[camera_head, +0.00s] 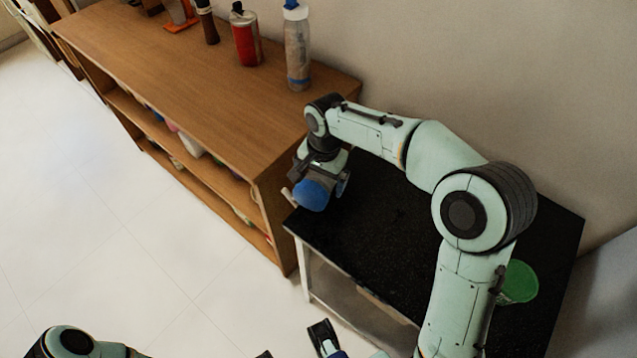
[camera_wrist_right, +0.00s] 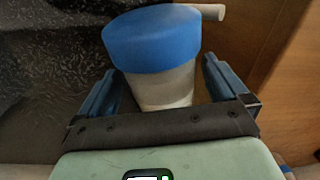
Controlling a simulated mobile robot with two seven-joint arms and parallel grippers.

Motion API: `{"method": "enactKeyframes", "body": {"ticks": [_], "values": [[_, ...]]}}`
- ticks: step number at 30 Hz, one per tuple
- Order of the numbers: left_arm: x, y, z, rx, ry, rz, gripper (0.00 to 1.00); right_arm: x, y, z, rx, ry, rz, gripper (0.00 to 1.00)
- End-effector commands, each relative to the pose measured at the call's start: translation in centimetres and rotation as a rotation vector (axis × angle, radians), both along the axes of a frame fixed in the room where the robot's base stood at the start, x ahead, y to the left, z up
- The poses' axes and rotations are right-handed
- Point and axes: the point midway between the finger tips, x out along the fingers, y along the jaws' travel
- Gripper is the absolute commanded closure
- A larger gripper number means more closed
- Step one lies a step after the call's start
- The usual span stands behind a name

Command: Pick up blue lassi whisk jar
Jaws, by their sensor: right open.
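The blue lassi whisk jar has a blue lid (camera_head: 313,194) and stands near the left end of the black countertop. In the right wrist view its blue lid (camera_wrist_right: 152,42) and pale body (camera_wrist_right: 166,88) fill the middle, with a short pale handle behind. My right gripper (camera_head: 322,182) is around the jar, one finger on each side. In the right wrist view the open gripper (camera_wrist_right: 161,88) shows gaps beside the jar's body. My left gripper (camera_head: 322,340) shows only in part at the bottom edge; its opening is unclear.
A wooden shelf unit (camera_head: 190,75) adjoins the black countertop (camera_head: 385,235) on the left. A red bottle (camera_head: 246,42) and a clear bottle (camera_head: 297,50) stand on it. A green round object (camera_head: 519,282) lies on the countertop behind my right arm. The wall is close behind.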

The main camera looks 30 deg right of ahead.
Motion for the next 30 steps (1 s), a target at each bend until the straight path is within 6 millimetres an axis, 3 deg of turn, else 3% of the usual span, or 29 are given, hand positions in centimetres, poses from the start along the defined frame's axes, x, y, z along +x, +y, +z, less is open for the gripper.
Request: {"method": "enactKeyframes", "body": {"ticks": [3, 11, 16, 17, 25, 30], "values": [[0.1, 0.0, -0.2, 0.000, -0.004, 0.000, 0.00, 0.0, 0.1, -1.3, 0.000, 0.002, 0.001, 0.00], [0.1, 0.0, -0.2, 0.001, -0.005, 0.001, 0.00, 0.1, 0.1, -1.4, 0.001, -0.001, 0.001, 0.00], [0.1, 0.0, -0.2, 0.001, -0.005, 0.001, 0.00, 0.1, 0.1, -1.4, 0.001, -0.001, 0.001, 0.52], [0.1, 0.0, -0.2, 0.001, -0.005, 0.001, 0.00, 0.1, 0.1, -1.4, 0.001, -0.001, 0.001, 0.57], [0.1, 0.0, -0.2, 0.000, -0.004, 0.000, 0.00, 0.1, 0.1, -1.2, 0.001, -0.003, 0.001, 0.57], [0.0, 0.0, 0.1, 0.000, -0.001, 0.000, 0.00, 0.2, 0.1, 0.0, 0.001, -0.005, 0.001, 0.57]]}}
